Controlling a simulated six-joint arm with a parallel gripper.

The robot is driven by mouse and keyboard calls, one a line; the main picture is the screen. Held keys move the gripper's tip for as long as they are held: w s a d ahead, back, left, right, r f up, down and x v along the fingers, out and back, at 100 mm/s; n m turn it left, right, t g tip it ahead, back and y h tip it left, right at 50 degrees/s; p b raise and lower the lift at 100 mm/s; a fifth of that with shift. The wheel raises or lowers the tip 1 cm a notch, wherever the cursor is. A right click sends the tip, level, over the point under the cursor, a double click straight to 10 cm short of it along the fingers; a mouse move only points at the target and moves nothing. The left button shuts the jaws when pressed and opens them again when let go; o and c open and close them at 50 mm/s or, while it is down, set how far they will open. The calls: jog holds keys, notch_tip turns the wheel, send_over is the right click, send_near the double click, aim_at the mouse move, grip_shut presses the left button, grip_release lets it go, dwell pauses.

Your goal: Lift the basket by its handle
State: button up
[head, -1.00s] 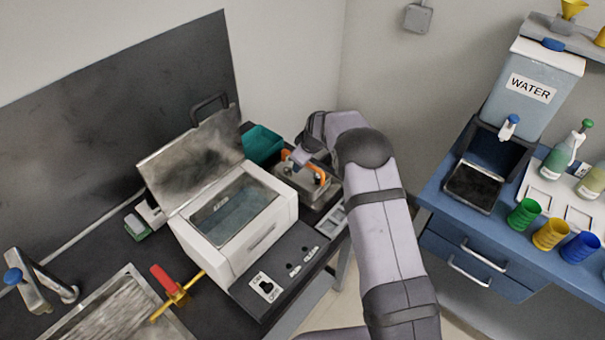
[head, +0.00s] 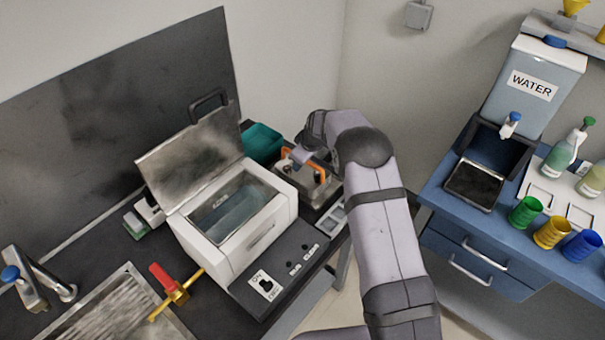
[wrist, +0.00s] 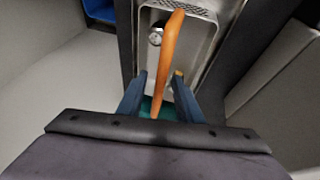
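The metal basket (head: 303,190) sits on the dark counter at the end of the white machine, with an orange handle (head: 318,165) arching over it. In the wrist view the orange handle (wrist: 168,60) runs up from between my fingers, over the grey metal basket (wrist: 200,45). My gripper (wrist: 160,78) has its two dark blue fingers apart, one on each side of the handle. A gap shows between the left finger and the handle; contact on the right side is unclear. In the head view my wrist hides part of the basket, and the fingertips are hard to make out.
The white machine (head: 225,245) stands left of the basket with its metal lid (head: 190,160) raised. A teal container (head: 262,143) is behind the basket. The blue bench (head: 440,195) with the water tank (head: 540,75) is to the right, across a gap.

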dwell(0.3)
grip_shut()
jog(key=shift+r, duration=0.15)
